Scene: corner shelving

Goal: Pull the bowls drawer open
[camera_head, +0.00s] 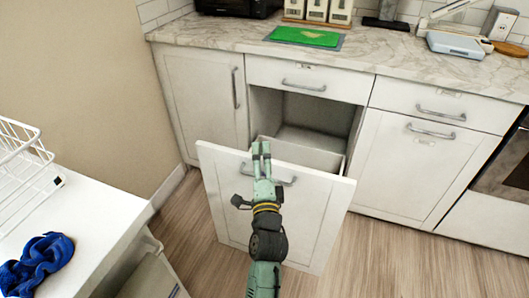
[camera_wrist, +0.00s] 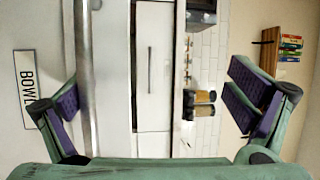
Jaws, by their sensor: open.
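The bowls drawer stands pulled out from the lower cabinet, its white front (camera_head: 320,215) well clear of the frame. Its metal handle (camera_head: 289,181) runs across the upper part of the front. In the wrist view, a label reading "BOWL" (camera_wrist: 26,88) is on the drawer front, its end hidden by a finger. My gripper (camera_head: 261,150) is open at the handle, in front of the drawer's top edge. In the wrist view, the handle bar (camera_wrist: 86,70) passes between the spread fingers (camera_wrist: 152,95), closer to the left one. Contact is not clear.
A shut drawer (camera_head: 310,78) is above the opening, with shut cabinet doors (camera_head: 205,95) to either side. A white table (camera_head: 100,215) with a blue cloth (camera_head: 38,264) and a wire rack (camera_head: 25,150) is at left. Wooden floor (camera_head: 400,260) is clear at right.

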